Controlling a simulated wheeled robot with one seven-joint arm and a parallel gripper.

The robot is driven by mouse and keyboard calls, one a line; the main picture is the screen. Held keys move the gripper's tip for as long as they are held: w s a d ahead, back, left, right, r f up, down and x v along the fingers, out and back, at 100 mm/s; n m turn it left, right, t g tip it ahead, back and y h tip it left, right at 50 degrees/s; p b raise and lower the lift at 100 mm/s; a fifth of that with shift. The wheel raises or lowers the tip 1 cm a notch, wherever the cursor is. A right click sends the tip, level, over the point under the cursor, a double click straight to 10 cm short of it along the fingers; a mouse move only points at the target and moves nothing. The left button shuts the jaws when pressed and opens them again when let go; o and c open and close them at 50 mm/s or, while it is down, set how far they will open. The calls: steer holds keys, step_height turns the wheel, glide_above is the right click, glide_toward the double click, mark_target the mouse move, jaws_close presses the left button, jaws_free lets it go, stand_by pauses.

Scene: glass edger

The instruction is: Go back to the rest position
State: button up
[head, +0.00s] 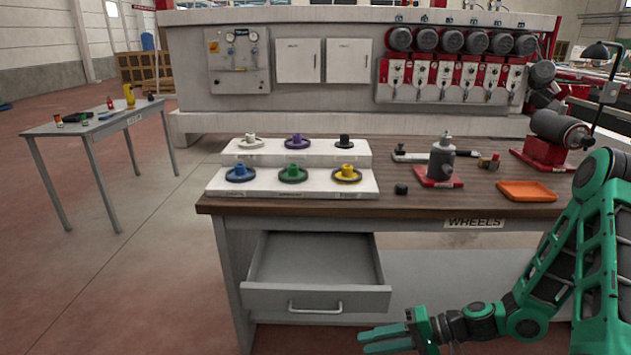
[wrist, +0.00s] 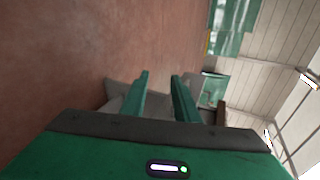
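My gripper (head: 385,339) is low in front of the workbench, right of the open drawer (head: 315,273), at the bottom of the head view. My green arm comes in from the right edge and reaches left to it. In the wrist view the two green fingers of my gripper (wrist: 160,95) are apart, with nothing between them. The drawer is pulled out and looks empty inside.
The workbench (head: 430,212) carries several coloured wheels on white stepped blocks (head: 300,183), a grey pump-like device (head: 441,160) and an orange tray (head: 527,191). A side table (head: 98,122) stands at left. The floor between them is clear.

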steer(key=s+d+r+g+h, duration=0.1)
steer(key=s+d+r+h, duration=0.2)
steer(key=d, duration=0.3)
steer(key=s+d+r+n+g+h, duration=0.1)
steer(key=s+d+r+h, duration=0.15)
steer(key=d, duration=0.25)
steer(key=s+d+r+g+h, duration=0.1)
steer(key=s+d+r+h, duration=0.1)
steer(key=d+r+h, duration=0.3)
steer(key=s+d+r+m+h, duration=0.1)
steer(key=s+d+r+m, duration=0.1)
steer(key=s+d+r, duration=0.3)
steer(key=s+d+r+m+t+h, duration=0.1)
steer(key=s+d+r+m, duration=0.2)
steer(key=s+r, duration=0.6)
steer(key=shift+d+r, duration=0.4)
steer(key=shift+d, duration=0.7)
steer(key=shift+s, duration=0.1)
steer(key=shift+w+f+h, duration=0.25)
steer(key=shift+w, duration=0.4)
